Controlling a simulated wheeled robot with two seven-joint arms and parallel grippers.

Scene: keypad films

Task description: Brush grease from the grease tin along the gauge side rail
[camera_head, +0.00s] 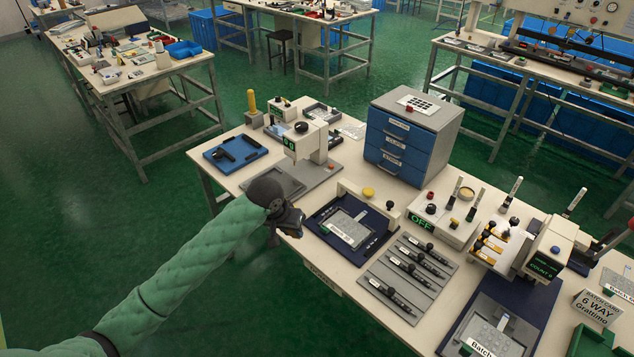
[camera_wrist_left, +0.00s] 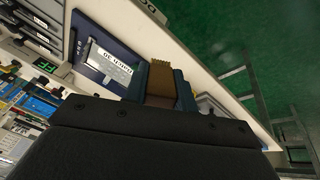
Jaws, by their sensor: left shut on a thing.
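My left gripper (camera_head: 290,222) is over the front edge of the near bench, left of a navy fixture (camera_head: 318,226) holding a grey labelled plate (camera_head: 345,228). In the left wrist view, the gripper (camera_wrist_left: 160,90) is shut on a brush (camera_wrist_left: 160,75), seen as a tan and brown block between the fingers. The navy fixture (camera_wrist_left: 88,27) and plate (camera_wrist_left: 110,65) show beyond it. I cannot tell which strip is the gauge side rail. My right gripper is not in view.
A device with a green display (camera_head: 304,142) stands behind my left gripper. A blue tray (camera_head: 222,157) lies at the far left, and a blue drawer cabinet (camera_head: 400,150) at the back. A grey slotted rack (camera_head: 400,285) lies right of the fixture.

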